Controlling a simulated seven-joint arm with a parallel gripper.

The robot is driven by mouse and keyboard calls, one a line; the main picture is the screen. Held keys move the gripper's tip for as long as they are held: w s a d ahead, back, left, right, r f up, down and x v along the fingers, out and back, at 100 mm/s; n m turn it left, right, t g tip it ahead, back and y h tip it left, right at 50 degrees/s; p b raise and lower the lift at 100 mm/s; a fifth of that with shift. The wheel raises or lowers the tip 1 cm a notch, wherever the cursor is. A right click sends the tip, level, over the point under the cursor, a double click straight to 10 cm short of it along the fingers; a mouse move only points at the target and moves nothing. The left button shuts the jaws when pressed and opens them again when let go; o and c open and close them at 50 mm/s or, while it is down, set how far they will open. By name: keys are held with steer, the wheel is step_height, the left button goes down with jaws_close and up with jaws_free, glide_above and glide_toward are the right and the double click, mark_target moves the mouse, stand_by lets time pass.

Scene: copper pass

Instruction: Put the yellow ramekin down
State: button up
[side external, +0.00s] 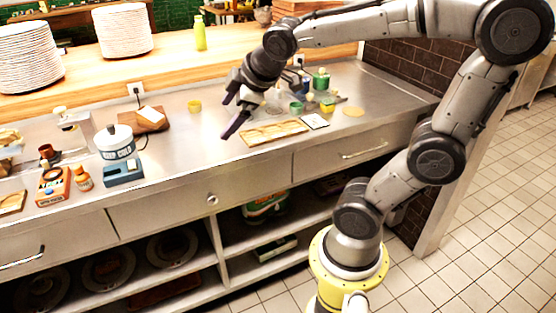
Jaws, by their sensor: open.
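A small yellow ramekin (194,106) stands upright on the steel counter, near the back and left of my gripper. My gripper (228,116) is open, with dark fingers spread and pointing down and left. It is above the counter, to the right of the ramekin and apart from it in the picture. I see nothing between the fingers. Another small yellow item (327,106) stands farther right; I cannot tell whether it is also a ramekin.
A wooden board (273,132) lies below and right of my gripper. A green cup (296,107) and several small containers stand behind it. A brown board (147,119), a white pot (116,142) and a blue scale (123,172) are at left. The front-middle counter (195,158) is clear.

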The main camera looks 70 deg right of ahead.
steer(key=s+a+f+m+g+y, duration=0.1)
steer(key=s+a+f+m, duration=0.1)
steer(key=s, duration=0.4)
steer(key=s+a+f+m+y, duration=0.1)
steer(key=s+a+f+m, duration=0.1)
steer(key=s+a, duration=0.3)
steer(key=shift+s+f+m+g, duration=0.25)
steer(key=shift+s+m+g, duration=0.15)
steer(key=shift+s+m, duration=0.6)
steer(key=shift+o, duration=0.2)
